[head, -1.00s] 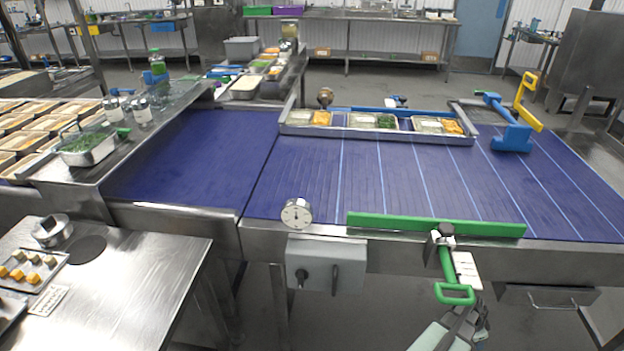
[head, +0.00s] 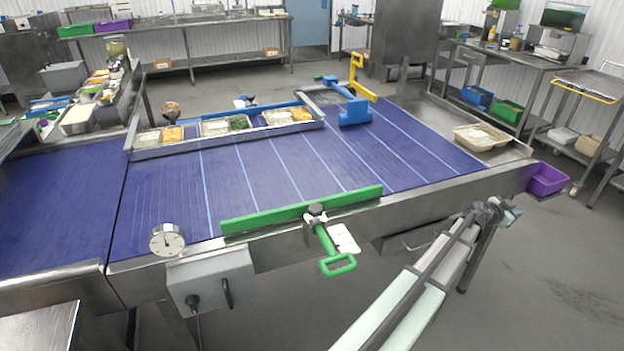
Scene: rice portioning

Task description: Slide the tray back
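A long metal tray (head: 150,154) lies along the far side of the blue conveyor belt. It holds several small containers of white, orange and green food. A smaller pale tray (head: 482,137) with whitish contents sits on the metal end surface at the right of the belt. My gripper (head: 502,211) is in front of the conveyor's near edge, below and near the pale tray in the picture, apart from both trays. Its fingers are too small and dark to tell whether they are open or shut.
A green bar (head: 300,209) with a green handle runs along the belt's near edge. A blue block (head: 355,111) and yellow handle (head: 362,78) stand at the far right of the belt. A purple bin (head: 546,179) is at the conveyor's right end. The middle belt is clear.

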